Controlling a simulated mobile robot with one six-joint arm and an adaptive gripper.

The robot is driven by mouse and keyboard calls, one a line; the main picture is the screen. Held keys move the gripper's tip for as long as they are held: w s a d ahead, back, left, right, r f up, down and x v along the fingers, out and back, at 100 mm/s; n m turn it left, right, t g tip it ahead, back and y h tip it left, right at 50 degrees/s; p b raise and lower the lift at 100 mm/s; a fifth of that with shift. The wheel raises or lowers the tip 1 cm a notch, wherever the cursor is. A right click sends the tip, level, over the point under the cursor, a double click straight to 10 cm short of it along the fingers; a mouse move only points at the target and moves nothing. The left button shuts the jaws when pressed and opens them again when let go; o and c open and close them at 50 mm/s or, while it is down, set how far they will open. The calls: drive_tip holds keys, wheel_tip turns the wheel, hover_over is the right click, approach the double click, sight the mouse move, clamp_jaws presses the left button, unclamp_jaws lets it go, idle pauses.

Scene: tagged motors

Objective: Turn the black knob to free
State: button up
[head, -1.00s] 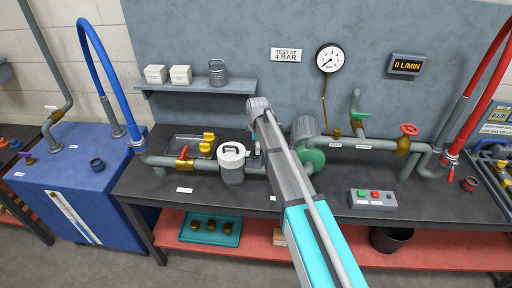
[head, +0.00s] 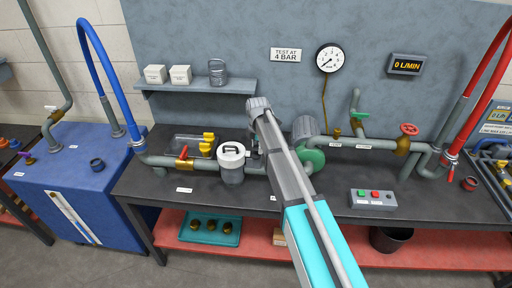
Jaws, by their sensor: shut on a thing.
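My gripper (head: 255,148) is at the pipe run on the bench, between the white-lidded grey canister and the green pump. It points down behind my wrist, and only a small dark part of it shows. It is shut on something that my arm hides. The black knob cannot be made out, so I cannot tell its setting.
The white-lidded canister (head: 231,163) stands close to the left of my gripper, and the green pump (head: 311,158) close to the right. A red-handled valve (head: 184,155) and yellow fittings (head: 207,144) are farther left. A button box (head: 373,199) sits at the front right.

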drive_tip(key=shift+d, duration=0.1)
drive_tip(key=o, duration=1.1)
drive_tip(key=shift+o, duration=0.2)
